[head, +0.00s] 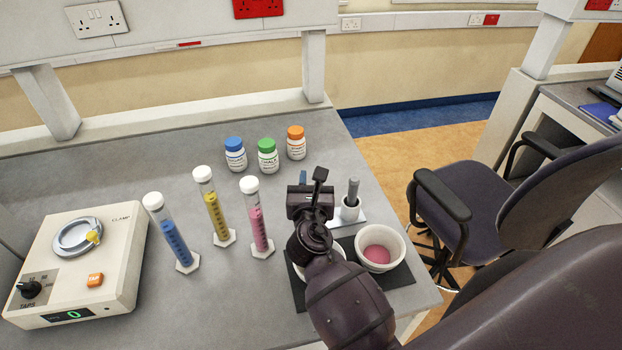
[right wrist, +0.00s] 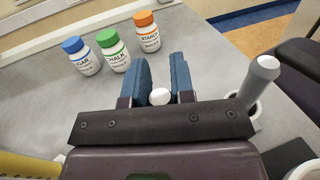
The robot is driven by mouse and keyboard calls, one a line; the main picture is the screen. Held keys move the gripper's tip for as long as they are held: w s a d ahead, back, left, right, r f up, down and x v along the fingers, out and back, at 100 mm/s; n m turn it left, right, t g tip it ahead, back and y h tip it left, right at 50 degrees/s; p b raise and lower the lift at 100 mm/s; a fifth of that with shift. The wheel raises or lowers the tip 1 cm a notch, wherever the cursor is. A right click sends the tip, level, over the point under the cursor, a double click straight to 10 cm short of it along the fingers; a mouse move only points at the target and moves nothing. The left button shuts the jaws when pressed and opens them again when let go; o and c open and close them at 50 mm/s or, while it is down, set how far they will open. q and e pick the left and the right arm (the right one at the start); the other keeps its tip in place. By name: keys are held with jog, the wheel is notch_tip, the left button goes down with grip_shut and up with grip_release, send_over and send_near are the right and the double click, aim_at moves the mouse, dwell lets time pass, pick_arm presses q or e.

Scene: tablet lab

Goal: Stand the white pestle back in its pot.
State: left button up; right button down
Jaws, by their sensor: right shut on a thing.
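My right gripper (head: 311,180) is over the right part of the bench, beside the grey pestle. In the right wrist view its two blue fingers (right wrist: 162,76) are on either side of a white rounded end (right wrist: 159,97), which looks like the white pestle. The rest of it is hidden by the gripper, and I cannot tell how high it is held. A grey pestle (head: 353,189) stands in a white pot (head: 349,210); it also shows in the right wrist view (right wrist: 262,78). Any second pot is hidden behind my gripper. My left gripper is not in view.
A white bowl with pink contents (head: 394,237) stands on a dark mat (head: 402,276); another bowl is mostly behind my arm. Blue, yellow and pink cylinders (head: 257,230) stand left. Capped bottles (head: 267,157) stand behind. A tap device (head: 80,262) is far left.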

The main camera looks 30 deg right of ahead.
dwell(0.4)
jog(key=c, duration=0.9)
grip_release()
jog(key=v, duration=1)
jog(key=shift+s+a, duration=0.15)
jog(key=shift+s, duration=0.2)
jog(key=shift+f, duration=0.1)
